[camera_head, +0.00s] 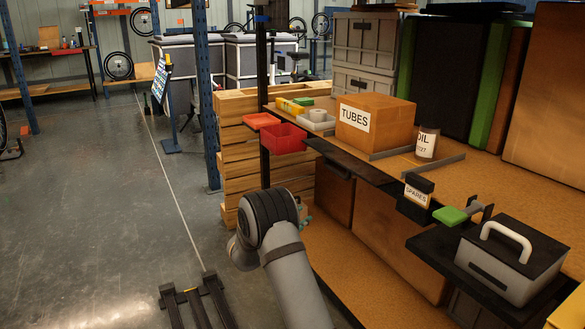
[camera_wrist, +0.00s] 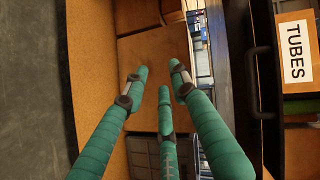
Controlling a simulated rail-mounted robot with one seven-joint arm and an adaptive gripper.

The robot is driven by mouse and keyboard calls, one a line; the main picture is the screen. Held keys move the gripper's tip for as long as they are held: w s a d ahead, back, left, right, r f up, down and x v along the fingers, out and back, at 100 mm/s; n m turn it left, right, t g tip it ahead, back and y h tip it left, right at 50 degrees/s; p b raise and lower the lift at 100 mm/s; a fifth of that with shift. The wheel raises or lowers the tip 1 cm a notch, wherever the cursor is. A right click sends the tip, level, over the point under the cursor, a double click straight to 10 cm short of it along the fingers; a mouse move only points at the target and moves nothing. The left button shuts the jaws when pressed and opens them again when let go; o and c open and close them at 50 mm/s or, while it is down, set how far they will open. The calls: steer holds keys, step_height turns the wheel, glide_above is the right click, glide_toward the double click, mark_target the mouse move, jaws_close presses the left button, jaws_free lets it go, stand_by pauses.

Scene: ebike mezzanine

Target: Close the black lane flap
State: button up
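The black lane flap (camera_head: 352,161) is a long dark panel along the front edge of the upper shelf, below the TUBES box (camera_head: 375,123). It appears to stick outward, roughly flat. In the wrist view, turned sideways, a dark panel (camera_wrist: 236,70) with a black bar-like handle (camera_wrist: 253,80) lies right of the fingers, beside the TUBES box (camera_wrist: 296,50). My gripper (camera_wrist: 160,85) has several teal fingers spread apart with nothing between them. It is below the upper shelf level, apart from the flap. In the head view my arm mostly hides it; a little teal shows.
A red bin (camera_head: 283,139) and wooden crates (camera_head: 237,140) stand left of the flap. A SPARES box (camera_head: 416,198) and a black shelf (camera_head: 440,246) with a grey handled case (camera_head: 508,262) project at right. An OIL can (camera_head: 427,143) stands behind.

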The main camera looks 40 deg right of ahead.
mark_target(334, 171)
steer(key=s+d+r+m+g+h, duration=0.1)
steer(key=s+r+m+h, duration=0.15)
steer(key=r, duration=0.35)
steer(key=s+d+r+m+g+h, duration=0.1)
steer(key=s+d+r+m+h, duration=0.1)
steer(key=r+m+h, duration=0.3)
steer(key=d, duration=0.3)
steer(key=w+d+r+y, duration=0.1)
steer(key=d, duration=0.2)
steer(key=d+r+y, duration=0.1)
steer(key=d, duration=0.2)
steer(key=shift+w+n+y, duration=0.15)
steer(key=shift+n+y, duration=0.1)
steer(key=shift+n, duration=0.1)
steer(key=shift+a, duration=0.1)
steer(key=c, duration=0.3)
jaws_close()
